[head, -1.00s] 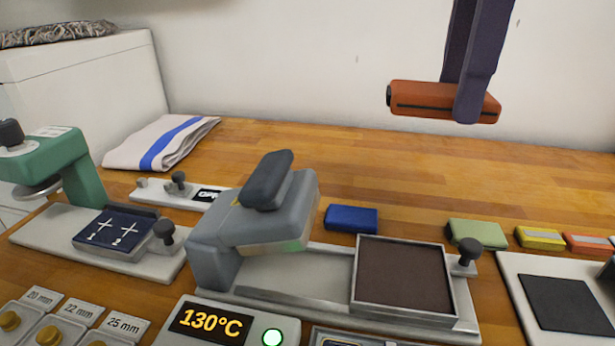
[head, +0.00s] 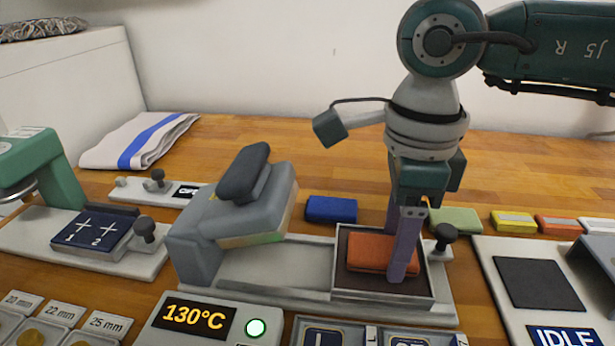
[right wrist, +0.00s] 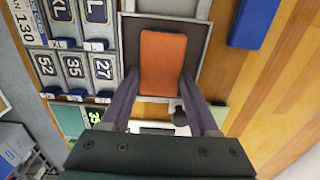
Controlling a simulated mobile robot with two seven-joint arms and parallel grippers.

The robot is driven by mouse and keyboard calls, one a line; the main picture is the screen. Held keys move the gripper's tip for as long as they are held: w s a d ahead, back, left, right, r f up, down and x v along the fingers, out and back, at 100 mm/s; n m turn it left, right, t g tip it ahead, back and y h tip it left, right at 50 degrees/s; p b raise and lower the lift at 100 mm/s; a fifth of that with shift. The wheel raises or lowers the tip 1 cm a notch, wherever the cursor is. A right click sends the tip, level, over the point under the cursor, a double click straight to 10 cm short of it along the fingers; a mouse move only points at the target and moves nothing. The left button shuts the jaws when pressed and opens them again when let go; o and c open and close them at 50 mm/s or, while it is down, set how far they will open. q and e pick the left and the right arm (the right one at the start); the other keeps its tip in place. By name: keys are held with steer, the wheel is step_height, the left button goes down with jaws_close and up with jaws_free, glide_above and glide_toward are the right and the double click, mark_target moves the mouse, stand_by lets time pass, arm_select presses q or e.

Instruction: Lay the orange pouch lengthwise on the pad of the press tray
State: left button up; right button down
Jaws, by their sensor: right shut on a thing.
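The orange pouch (head: 370,250) is inside the outline of the square press tray (head: 383,291), over its dark brown pad (head: 352,231). Its long side runs left to right in the head view. I cannot tell whether it touches the pad or hangs just above it. My right gripper (head: 396,268) points straight down, shut on the pouch; the near finger hides part of its right end. In the right wrist view the pouch (right wrist: 163,62) lies between the fingers (right wrist: 160,78), with dark pad showing beside it. My left gripper is not in view.
The grey press head (head: 240,205) stands left of the tray, clear of it. A black knob (head: 444,235) sits by the tray's right edge. A blue pouch (head: 331,209) and a green pouch (head: 455,220) lie behind. The temperature display (head: 200,320) is in front.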

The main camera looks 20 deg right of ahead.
steer(key=shift+f, duration=0.25)
steer(key=shift+c, duration=0.7)
jaws_free()
steer(key=shift+r, duration=0.1)
steer(key=shift+r, duration=0.15)
step_height(320, 180, up, 12)
steer(key=shift+b, duration=0.35)
